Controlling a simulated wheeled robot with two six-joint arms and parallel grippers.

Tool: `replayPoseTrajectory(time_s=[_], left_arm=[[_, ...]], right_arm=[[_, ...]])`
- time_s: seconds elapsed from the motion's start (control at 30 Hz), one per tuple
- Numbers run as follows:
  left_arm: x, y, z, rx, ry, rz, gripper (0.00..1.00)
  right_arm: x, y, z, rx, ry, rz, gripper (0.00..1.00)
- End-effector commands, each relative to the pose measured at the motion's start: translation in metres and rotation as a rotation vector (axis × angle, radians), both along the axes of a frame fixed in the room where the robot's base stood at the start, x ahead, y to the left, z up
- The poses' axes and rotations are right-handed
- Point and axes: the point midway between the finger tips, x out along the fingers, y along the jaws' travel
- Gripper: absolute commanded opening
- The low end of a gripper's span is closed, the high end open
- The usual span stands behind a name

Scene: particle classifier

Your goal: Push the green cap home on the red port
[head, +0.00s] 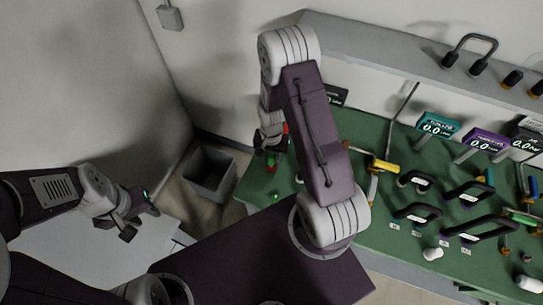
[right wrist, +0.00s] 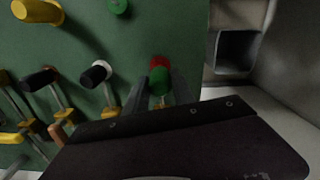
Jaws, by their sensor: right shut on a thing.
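My left gripper (head: 140,219) is empty, fingers apart, away from the bench at left.
The green bench (head: 350,235) carries several handles, displays and fittings to the right. A yellow-capped fitting (head: 384,166) stands near my right arm. A grey bin (head: 209,173) stands on the floor left of the bench. Several capped valves (right wrist: 96,75) lie left of the gripper in the wrist view.

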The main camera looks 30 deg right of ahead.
Motion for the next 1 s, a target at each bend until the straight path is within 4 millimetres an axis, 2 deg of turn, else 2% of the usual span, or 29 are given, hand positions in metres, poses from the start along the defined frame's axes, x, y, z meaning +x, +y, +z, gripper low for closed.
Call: replayPoseTrajectory(time_s=[1.0], left_arm=[[0.000, 0.000, -0.018, 0.000, 0.000, 0.000, 0.36]], right_arm=[[0.000, 0.000, -0.023, 0.000, 0.000, 0.000, 0.00]])
